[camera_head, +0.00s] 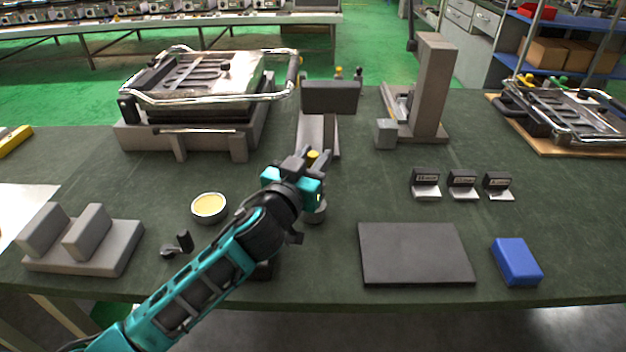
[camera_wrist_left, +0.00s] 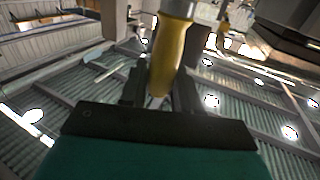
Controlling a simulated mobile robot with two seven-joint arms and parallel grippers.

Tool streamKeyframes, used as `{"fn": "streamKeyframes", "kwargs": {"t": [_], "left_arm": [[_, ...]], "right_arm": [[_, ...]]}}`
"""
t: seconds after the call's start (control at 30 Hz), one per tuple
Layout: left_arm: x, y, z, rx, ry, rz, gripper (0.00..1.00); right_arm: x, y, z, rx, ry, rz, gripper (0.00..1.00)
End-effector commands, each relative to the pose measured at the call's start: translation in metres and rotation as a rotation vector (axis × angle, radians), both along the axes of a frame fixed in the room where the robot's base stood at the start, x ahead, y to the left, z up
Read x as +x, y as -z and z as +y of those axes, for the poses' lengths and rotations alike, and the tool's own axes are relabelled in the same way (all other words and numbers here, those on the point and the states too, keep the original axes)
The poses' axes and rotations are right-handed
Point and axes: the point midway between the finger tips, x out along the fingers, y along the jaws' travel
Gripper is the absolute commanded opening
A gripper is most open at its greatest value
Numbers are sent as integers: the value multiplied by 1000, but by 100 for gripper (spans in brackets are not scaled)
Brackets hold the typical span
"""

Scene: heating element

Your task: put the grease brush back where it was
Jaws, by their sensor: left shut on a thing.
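My left gripper (camera_head: 314,158) reaches in over the middle of the table. It is shut on the grease brush, whose yellow handle (camera_head: 313,155) shows between the fingers. In the left wrist view the yellow handle (camera_wrist_left: 171,55) stands between the dark fingers (camera_wrist_left: 160,90), with a grey metal part at its upper end. The bristles cannot be made out. An open round tin of yellowish grease (camera_head: 209,207) sits left of the gripper. A small grey round piece (camera_head: 315,213) is partly hidden under the gripper. My right gripper does not show.
Behind the gripper stands a grey block fixture (camera_head: 330,97). A heating-plate press (camera_head: 195,90) is at back left, a tall grey stand (camera_head: 430,85) at back right. A dark flat plate (camera_head: 415,254), a blue box (camera_head: 516,262) and small labelled blocks (camera_head: 425,184) lie right.

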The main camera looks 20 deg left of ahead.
Motion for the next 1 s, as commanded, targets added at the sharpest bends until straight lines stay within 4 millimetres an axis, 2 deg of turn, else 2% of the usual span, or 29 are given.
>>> {"fn": "streamKeyframes", "kwargs": {"t": [0.1,0.2,0.5,0.67,0.7,0.93,1.0], "left_arm": [[0,24,0,0,-1,5,1],[0,36,0,-1,0,3,1],[0,39,0,0,1,1,1],[0,44,0,-2,1,2,1],[0,43,0,-1,1,2,33],[0,42,0,-1,1,2,55],[0,42,0,-1,1,2,57]], "right_arm": [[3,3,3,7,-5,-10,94],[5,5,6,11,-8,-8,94],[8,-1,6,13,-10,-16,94],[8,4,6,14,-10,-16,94],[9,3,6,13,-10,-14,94],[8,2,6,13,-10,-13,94],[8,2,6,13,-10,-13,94]]}}
